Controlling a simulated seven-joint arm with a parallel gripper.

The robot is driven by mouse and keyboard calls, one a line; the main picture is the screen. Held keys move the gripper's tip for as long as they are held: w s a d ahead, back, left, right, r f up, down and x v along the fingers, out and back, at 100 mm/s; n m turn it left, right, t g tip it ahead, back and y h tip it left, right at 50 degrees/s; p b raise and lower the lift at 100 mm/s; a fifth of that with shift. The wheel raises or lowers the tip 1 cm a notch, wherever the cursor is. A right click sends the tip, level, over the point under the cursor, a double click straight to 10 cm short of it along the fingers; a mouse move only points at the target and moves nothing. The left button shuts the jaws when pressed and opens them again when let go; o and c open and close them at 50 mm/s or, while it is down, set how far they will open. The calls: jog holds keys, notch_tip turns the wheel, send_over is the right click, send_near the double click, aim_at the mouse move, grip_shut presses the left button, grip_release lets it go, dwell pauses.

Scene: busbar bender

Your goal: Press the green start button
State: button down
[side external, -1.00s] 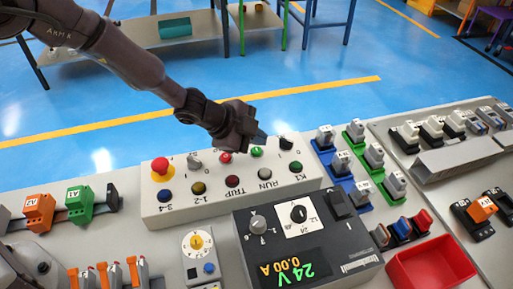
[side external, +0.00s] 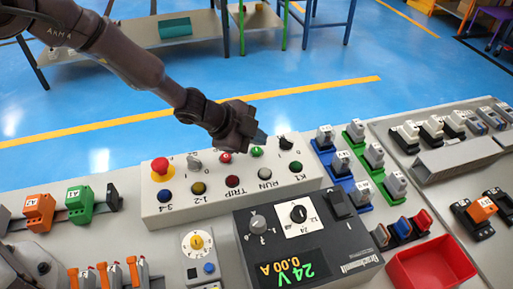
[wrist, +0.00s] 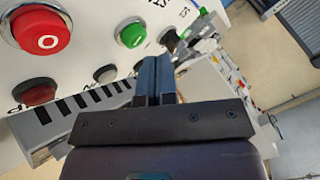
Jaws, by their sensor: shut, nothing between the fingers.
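The green button (side external: 257,152) sits in the far row of the pale control box, right of a red button (side external: 226,158). In the wrist view the green button (wrist: 132,35) shows a white mark, and the large red button (wrist: 42,30) is to its left. My gripper (side external: 262,138) is shut and empty, with its fingertips just above and beside the green button in the side view. In the wrist view the closed fingertips (wrist: 155,62) are just below and right of the green button. Whether they touch it cannot be told, but a gap seems to show.
The pale control box (side external: 152,209) also carries a red mushroom button (side external: 161,167), black and grey selector knobs and a row of coloured lamps or buttons. A dark power supply (side external: 350,236) reading 24V stands in front. A red tray (side external: 430,268) lies at the right.

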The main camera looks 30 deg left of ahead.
aim_at(256, 151)
jog(key=shift+f, duration=0.2)
jog(key=shift+f, duration=0.25)
jog(key=shift+f, duration=0.4)
dwell(0.7)
jog(key=shift+r, duration=0.85)
jog(key=shift+r, duration=2.5)
